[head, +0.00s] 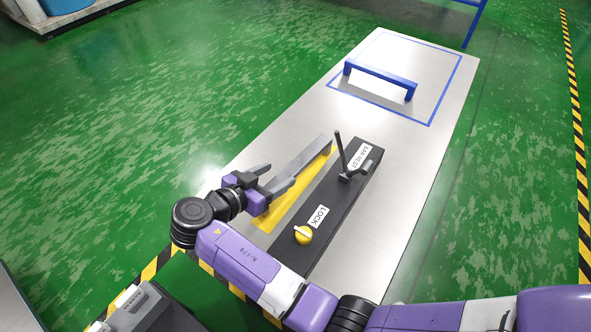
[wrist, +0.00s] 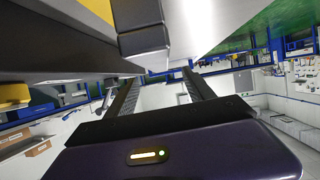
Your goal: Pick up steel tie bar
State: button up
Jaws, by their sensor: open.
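The steel tie bar appears to be the long grey bar (head: 310,154) beside the dark block in the head view. It lies along a yellow strip (head: 301,201), and its near end is close to my fingertips. My gripper (head: 281,175) is open at that near end, with one finger on each side of the bar's line. I cannot tell whether the fingers touch it. In the wrist view the two fingers of my gripper (wrist: 163,76) stand apart with nothing clearly held between them. A dark-ended piece (wrist: 143,40) lies beyond them; I cannot tell what it is.
The dark block (head: 338,214) carries LOCK and BAR REST labels, a yellow knob (head: 303,235) and an upright lever (head: 341,150). A blue handle-shaped bar (head: 382,77) stands inside a blue outline at the table's far end. The metal table (head: 395,180) is bare to the block's right.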

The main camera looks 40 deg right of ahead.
aim_at(293, 168)
jog(key=shift+s+d+f+m, duration=0.1)
jog(key=shift+s+d+m, duration=0.1)
jog(key=shift+s+m, duration=0.1)
jog(key=shift+d+f, duration=0.15)
jog(key=shift+d, duration=0.2)
jog(key=b+x, duration=0.1)
jog(key=x, duration=0.5)
jog(key=shift+w+d+f, duration=0.2)
jog(key=shift+d+f, duration=0.05)
jog(key=shift+d, duration=0.05)
jog(key=shift+r, duration=0.1)
grip_shut()
